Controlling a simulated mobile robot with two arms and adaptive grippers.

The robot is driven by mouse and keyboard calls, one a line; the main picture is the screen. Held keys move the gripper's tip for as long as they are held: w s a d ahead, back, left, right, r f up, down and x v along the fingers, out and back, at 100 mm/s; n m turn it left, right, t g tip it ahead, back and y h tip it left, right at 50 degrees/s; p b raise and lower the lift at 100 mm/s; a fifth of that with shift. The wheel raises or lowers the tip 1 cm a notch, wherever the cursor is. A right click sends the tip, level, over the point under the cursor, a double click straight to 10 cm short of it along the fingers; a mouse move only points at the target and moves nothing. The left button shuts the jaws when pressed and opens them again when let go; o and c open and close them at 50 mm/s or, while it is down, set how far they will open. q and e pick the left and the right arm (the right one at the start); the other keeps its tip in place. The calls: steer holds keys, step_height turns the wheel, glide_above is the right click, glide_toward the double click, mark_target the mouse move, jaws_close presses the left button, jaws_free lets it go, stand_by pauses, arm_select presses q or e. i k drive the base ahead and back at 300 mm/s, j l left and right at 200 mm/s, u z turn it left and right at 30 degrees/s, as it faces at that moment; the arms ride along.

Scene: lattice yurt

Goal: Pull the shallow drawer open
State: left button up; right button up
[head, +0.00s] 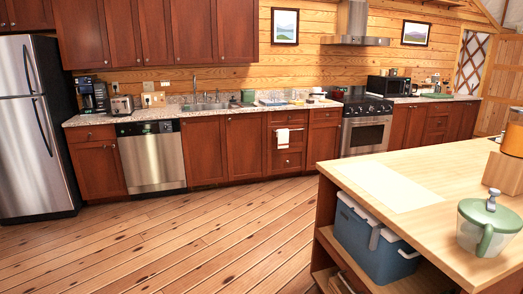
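Several wooden drawers are in the long lower cabinet row in the head view. One shallow drawer front (93,134) is at the left, beside the fridge. Another shallow drawer front (288,117) tops a drawer stack right of the sink, with a white towel (283,138) hanging just below it. A further shallow front (325,115) is beside the stove. All these fronts look shut and flush. I cannot tell which one the task names. Neither of my grippers is in view.
A steel fridge (35,130), dishwasher (151,158) and stove (365,133) line the wall. The plank floor (170,240) is clear.

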mark_target(287, 117)
steer(key=i, duration=5.55)
